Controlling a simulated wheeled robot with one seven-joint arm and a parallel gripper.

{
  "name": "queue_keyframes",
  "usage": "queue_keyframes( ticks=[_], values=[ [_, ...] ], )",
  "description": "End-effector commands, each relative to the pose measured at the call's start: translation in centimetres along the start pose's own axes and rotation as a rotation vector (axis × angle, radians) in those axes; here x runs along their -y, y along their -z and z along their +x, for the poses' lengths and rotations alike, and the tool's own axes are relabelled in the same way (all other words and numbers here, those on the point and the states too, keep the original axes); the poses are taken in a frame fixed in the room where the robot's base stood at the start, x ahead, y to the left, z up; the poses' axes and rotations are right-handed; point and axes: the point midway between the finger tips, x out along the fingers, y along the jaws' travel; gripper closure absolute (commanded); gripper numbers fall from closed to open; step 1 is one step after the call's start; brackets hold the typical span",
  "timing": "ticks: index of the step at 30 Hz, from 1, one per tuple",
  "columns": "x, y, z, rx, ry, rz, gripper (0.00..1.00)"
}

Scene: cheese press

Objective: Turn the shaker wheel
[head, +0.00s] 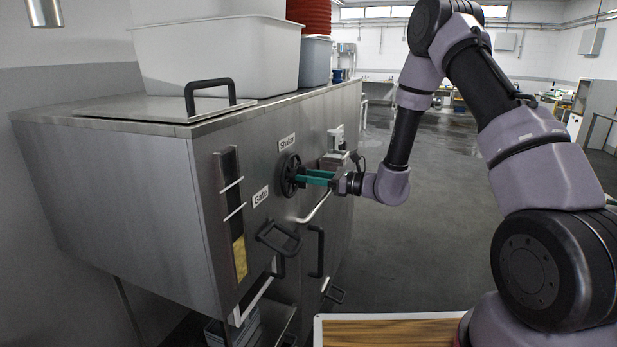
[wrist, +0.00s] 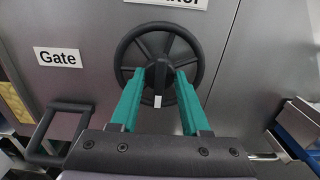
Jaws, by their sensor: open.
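The shaker wheel (head: 290,174) is a black spoked handwheel on the steel machine's front, below the "Shaker" label (head: 287,142). In the wrist view the wheel (wrist: 198,48) fills the upper middle, with a dark hub knob (wrist: 158,74) and a small white mark (wrist: 158,100) below it. My gripper (wrist: 158,78) has two teal fingers, open, one on each side of the hub knob. The fingers appear apart from the knob, with a gap at each side. Whether the tips touch the spokes I cannot tell. In the head view my gripper (head: 308,176) reaches the wheel from the right.
The "Gate" label (head: 261,197) and a black gate handle (head: 279,238) are left of and below the wheel. A bent metal bar (head: 315,208) sits just under my gripper. White and grey tubs (head: 215,55) stand on the machine. The floor (head: 430,190) on the right is open.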

Motion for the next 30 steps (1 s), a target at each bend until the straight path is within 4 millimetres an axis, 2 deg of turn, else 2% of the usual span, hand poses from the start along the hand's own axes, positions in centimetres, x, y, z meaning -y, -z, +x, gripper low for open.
queue_keyframes(
  ticks=[2, 6, 19, 30],
  values=[
    [0.0, 0.0, -0.01, 0.0, 0.0, 0.0, 0.54],
    [0.0, 0.0, -0.02, 0.0, 0.0, 0.0, 1.0],
    [0.04, -0.01, -0.04, 0.0, 0.0, 0.045, 1.0],
    [0.26, 0.04, -0.08, 0.0, 0.001, 0.306, 1.0]
  ],
)
